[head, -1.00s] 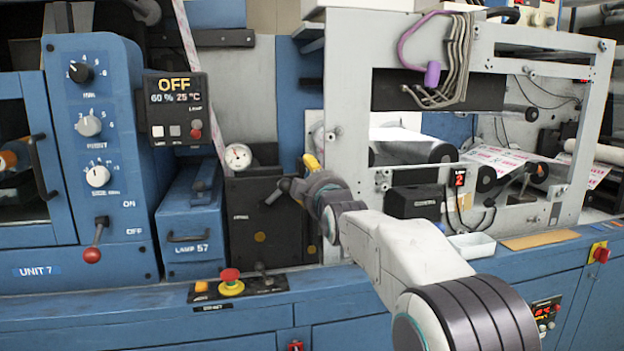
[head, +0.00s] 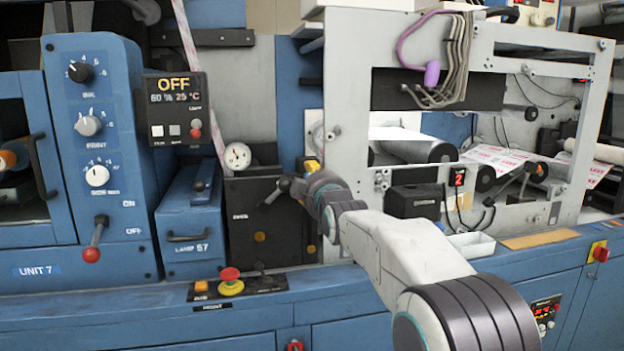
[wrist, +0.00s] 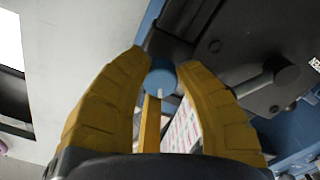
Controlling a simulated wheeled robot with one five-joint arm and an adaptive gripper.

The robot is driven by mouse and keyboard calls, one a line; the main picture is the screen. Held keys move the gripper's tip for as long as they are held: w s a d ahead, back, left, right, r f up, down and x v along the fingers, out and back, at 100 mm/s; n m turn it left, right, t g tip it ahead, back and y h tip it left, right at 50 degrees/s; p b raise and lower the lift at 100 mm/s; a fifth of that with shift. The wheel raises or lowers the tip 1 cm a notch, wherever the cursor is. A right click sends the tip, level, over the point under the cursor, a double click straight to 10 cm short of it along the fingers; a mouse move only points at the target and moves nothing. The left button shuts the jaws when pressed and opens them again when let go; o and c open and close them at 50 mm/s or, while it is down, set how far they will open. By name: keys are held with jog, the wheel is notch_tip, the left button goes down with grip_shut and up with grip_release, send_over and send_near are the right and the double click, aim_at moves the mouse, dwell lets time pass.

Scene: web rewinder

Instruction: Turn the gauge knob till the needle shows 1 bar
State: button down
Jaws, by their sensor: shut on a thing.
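The round white gauge (head: 237,156) stands on top of the black box left of my gripper in the head view. Its dark needle is too small to read against the scale. My gripper (head: 313,166) is at the right end of that box, with its yellow fingers partly hidden by my wrist. In the wrist view my gripper (wrist: 167,72) is shut on a round blue knob (wrist: 168,80) with a pale mark on its face. The knob sits between the two fingertips. The gauge face does not show in the wrist view.
The black box (head: 240,222) has a lever handle (head: 277,190) close to my gripper. The grey machine frame (head: 345,150) rises just right of my gripper. A red stop button (head: 230,274) is on the blue ledge below.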

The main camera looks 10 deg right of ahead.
jog(key=shift+n, duration=0.3)
jog(key=n+b, duration=0.2)
jog(key=n, duration=0.2)
jog(key=shift+a, duration=0.1)
jog(key=shift+r+n+b, duration=0.1)
jog(key=shift+n+b, duration=0.5)
jog(key=shift+n, duration=1.9)
jog(key=c, duration=0.9)
grip_release()
jog(key=shift+o, duration=0.2)
jog(key=s, duration=1.2)
